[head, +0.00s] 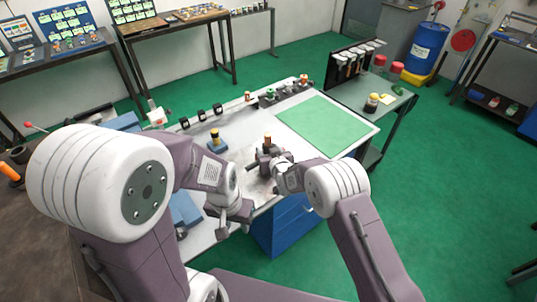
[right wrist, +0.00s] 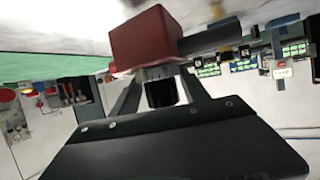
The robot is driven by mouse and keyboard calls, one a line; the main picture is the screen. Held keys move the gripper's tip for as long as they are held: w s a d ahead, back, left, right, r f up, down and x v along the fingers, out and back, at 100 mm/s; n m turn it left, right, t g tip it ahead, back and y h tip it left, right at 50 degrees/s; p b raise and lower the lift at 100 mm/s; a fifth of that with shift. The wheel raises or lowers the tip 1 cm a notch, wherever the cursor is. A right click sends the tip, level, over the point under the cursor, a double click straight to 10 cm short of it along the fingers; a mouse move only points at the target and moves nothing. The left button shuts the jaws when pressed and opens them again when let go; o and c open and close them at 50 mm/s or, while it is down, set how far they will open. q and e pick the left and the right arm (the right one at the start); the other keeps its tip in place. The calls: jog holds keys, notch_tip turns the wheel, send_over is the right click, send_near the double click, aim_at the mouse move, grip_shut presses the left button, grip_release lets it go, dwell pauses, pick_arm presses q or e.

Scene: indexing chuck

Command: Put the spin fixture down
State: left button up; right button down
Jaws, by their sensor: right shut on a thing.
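My right gripper (head: 268,163) is over the work table in the head view, shut on the spin fixture. In the right wrist view the spin fixture is a red block (right wrist: 148,38) with a dark round bar (right wrist: 208,38) at its side. A pale graduated ring and a black end lie between my fingers (right wrist: 160,95). In the head view my gripper hides most of the fixture; I cannot tell whether it touches the table. My left gripper (head: 234,228) is lower, near the table's front edge. Its fingers look apart, with nothing seen between them.
A green mat (head: 322,125) covers the table's right part and is clear. A blue block with a yellow-and-black piece (head: 216,142) stands left of my right gripper. Several small items line the back edge. A blue cabinet (head: 283,228) is under the table.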

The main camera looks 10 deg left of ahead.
notch_tip(320, 180, down, 2)
jog(key=shift+w+f, duration=0.15)
jog(key=c, duration=1)
grip_release()
jog(key=shift+f, duration=0.3)
jog(key=o, duration=0.4)
jog(key=shift+o, duration=0.2)
jog(key=shift+s+r, duration=0.1)
jog(key=shift+s, duration=0.1)
jog(key=shift+r, duration=0.15)
jog(key=b+v, duration=0.1)
jog(key=v, duration=1.1)
